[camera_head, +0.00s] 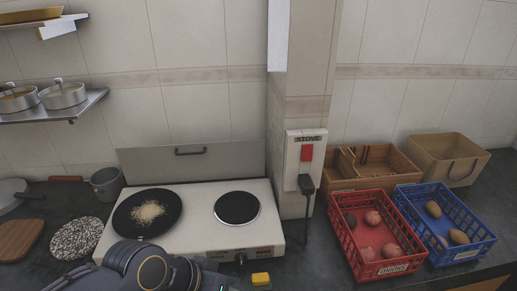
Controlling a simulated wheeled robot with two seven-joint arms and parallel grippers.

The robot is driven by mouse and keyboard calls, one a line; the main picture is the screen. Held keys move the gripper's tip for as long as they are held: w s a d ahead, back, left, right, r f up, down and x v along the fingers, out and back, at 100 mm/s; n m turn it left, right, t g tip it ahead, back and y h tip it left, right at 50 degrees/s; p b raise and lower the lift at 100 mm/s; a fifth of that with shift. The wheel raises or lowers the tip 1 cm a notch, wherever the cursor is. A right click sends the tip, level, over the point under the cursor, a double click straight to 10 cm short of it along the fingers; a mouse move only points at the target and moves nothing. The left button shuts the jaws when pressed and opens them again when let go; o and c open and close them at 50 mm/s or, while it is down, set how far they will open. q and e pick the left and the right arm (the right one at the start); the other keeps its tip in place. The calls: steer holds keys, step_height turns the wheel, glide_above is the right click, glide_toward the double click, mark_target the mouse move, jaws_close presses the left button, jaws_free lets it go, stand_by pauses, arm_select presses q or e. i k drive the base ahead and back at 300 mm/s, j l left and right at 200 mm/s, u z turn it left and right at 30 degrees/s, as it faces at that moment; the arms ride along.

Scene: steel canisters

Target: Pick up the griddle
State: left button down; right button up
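A round black pan, which I take to be the griddle (128,213), sits on the left burner of the white two-burner stove (200,205). A small heap of pale grains (149,211) lies in its middle. The start of its handle shows at the near rim; the rest is hidden behind a dark rounded link of my arm at the bottom edge. No gripper fingers can be made out, and I see nothing holding the pan.
The right burner (237,208) is bare. A speckled round board (76,238) and a grey pot (107,184) stand left of the stove. Right are a wall switch (306,155), a red crate (378,238) and a blue crate (466,213). A small yellow item (261,279) is at the bottom edge.

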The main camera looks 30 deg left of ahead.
mark_target(148, 213)
steer(key=u, duration=1.95)
steer(key=i+j, duration=0.1)
steer(key=j, duration=0.3)
steer(key=i+j, duration=0.15)
steer(key=j, duration=0.25)
steer(key=i+j, duration=0.1)
steer(key=j, duration=0.25)
steer(key=j+z, duration=0.2)
steer(key=z, duration=1.65)
